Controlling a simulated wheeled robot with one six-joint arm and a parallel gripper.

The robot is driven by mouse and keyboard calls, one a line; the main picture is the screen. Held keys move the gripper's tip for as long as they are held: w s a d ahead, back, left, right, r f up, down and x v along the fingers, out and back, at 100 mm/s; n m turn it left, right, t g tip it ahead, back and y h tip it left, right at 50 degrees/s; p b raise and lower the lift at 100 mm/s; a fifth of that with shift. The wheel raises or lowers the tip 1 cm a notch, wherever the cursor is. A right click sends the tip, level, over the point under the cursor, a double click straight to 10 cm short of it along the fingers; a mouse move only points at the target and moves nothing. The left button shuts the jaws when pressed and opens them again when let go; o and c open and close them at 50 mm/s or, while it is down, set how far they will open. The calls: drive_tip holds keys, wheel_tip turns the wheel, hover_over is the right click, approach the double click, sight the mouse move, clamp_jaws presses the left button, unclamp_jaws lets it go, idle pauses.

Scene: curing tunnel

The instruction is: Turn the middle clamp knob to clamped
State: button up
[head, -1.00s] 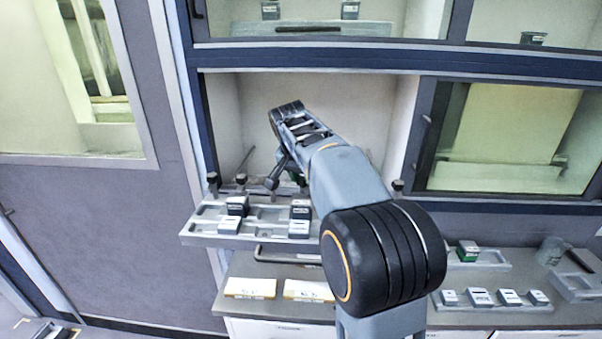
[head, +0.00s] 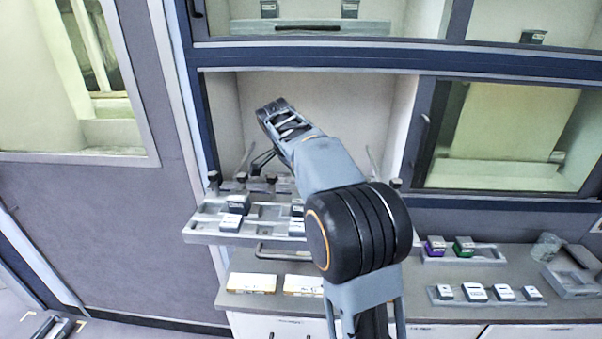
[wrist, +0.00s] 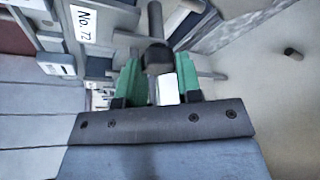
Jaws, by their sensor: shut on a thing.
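In the wrist view, a dark rounded clamp knob (wrist: 157,57) sits between the two green fingers of my gripper (wrist: 158,80). The fingers are closed on it, and a dark bar rises from it. A white block (wrist: 168,89) shows just below the knob. In the head view, dark knobs stand along the back of the grey fixture (head: 194,228): one at the left end (head: 213,177), one near the middle (head: 271,180) and one at the right (head: 396,184). My arm hides part of the row. I cannot tell which way the held knob points.
Small grey-and-black blocks (head: 237,202) sit in the fixture. Two white-and-yellow boxes (head: 251,283) lie on the counter below. A dark-framed window (head: 505,140) borders the opening.

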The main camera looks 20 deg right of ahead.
drive_tip(key=shift+w+a+r, duration=0.1)
idle(0.3)
drive_tip(key=o, duration=0.8)
drive_tip(key=shift+a, duration=0.2)
drive_tip(key=shift+o, duration=0.7)
drive_tip(key=shift+d, duration=0.2)
drive_tip(key=shift+a+r, duration=0.2)
drive_tip(key=p+v, duration=0.1)
drive_tip(key=v, duration=1.2)
drive_tip(key=shift+p, duration=0.35)
drive_tip(key=shift+r, duration=0.1)
